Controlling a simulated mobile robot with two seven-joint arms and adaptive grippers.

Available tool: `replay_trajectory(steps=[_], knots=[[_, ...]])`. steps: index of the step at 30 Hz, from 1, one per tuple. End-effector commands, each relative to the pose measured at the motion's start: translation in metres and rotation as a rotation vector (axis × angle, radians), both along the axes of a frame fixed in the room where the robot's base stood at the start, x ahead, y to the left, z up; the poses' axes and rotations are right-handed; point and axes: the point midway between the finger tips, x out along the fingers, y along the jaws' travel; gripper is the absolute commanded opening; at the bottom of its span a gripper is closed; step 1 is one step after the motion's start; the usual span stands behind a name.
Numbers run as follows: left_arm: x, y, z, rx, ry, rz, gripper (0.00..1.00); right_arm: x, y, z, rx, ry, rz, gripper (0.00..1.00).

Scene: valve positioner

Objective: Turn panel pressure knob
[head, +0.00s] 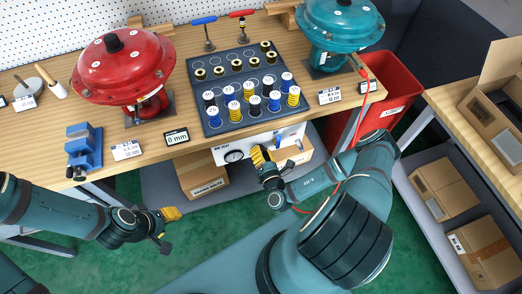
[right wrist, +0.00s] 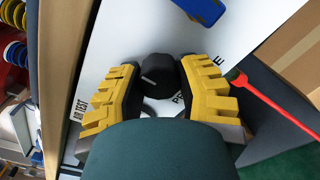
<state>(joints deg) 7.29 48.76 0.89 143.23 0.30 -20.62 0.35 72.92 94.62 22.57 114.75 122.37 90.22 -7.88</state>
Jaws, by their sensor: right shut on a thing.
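The white test panel (head: 262,140) with a round gauge (head: 234,156) is under the front edge of the wooden bench. My right gripper (head: 262,158) is at the panel front, right of the gauge. In the right wrist view, the black pressure knob (right wrist: 160,74) with a pale pointer line sits between the yellow-padded fingers, which are shut on it. The fingers hide part of the panel lettering. In the head view the knob is hidden by the gripper. My left gripper (head: 168,230) is open and empty over the floor, left of the panel.
A red actuator (head: 122,66) and a teal actuator (head: 338,28) stand on the bench, with a dark tray (head: 214,122) of springs between them. A red bin (head: 398,75) stands right of the bench. Cardboard boxes (head: 202,174) are below the panel.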

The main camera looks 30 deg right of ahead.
Motion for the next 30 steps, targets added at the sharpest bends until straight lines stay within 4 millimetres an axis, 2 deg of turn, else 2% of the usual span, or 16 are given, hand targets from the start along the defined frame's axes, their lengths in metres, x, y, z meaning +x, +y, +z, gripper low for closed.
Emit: replay_trajectory(steps=[18,30], knots=[[0.0017,0.0003,0.0046,0.000,-0.004,0.003,0.46,0.0003,0.0014,0.0003,0.527,-0.125,0.001,0.00],[0.0015,0.0002,0.0043,0.000,-0.003,0.002,0.46,0.0006,0.0024,0.0010,0.693,-0.165,0.004,0.00]])
